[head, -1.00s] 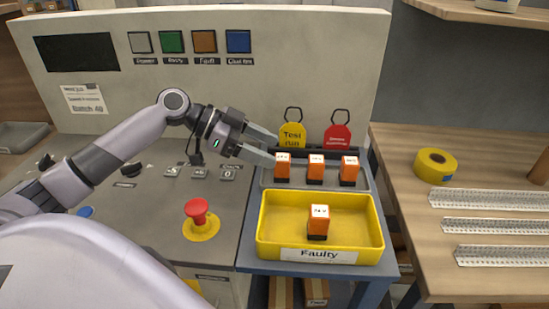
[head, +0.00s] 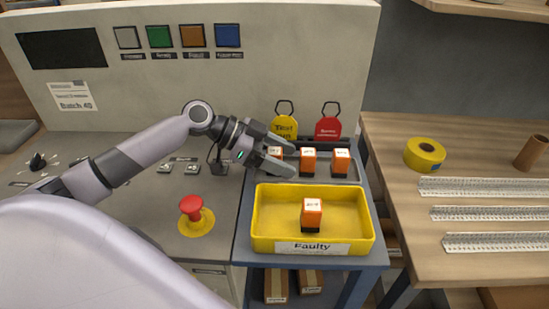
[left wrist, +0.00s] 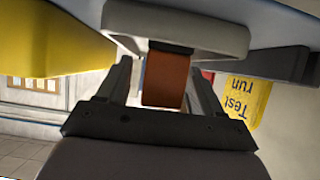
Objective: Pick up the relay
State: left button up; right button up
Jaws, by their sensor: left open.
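Three orange relays with white tops stand in a row in a grey tray (head: 347,180): the left one (head: 276,152), the middle one (head: 308,161) and the right one (head: 341,162). Another orange relay (head: 312,213) stands in the yellow bin labelled "Faulty" (head: 262,228). My left gripper (head: 288,158) is open at the left relay, which is partly hidden by it. In the left wrist view the orange relay (left wrist: 165,82) shows between the spread fingers (left wrist: 162,92), with gaps on both sides. My right gripper is not in view.
A yellow "Test run" tag (head: 284,127) and a red tag (head: 328,128) stand behind the tray. A red mushroom button (head: 191,207) is on the console at left. The wooden bench (head: 395,150) at right holds a yellow tape roll (head: 425,154) and perforated metal strips (head: 484,188).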

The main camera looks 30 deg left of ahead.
pick_arm(q)
jog(key=c, duration=1.1)
jog(key=shift+r, duration=0.1)
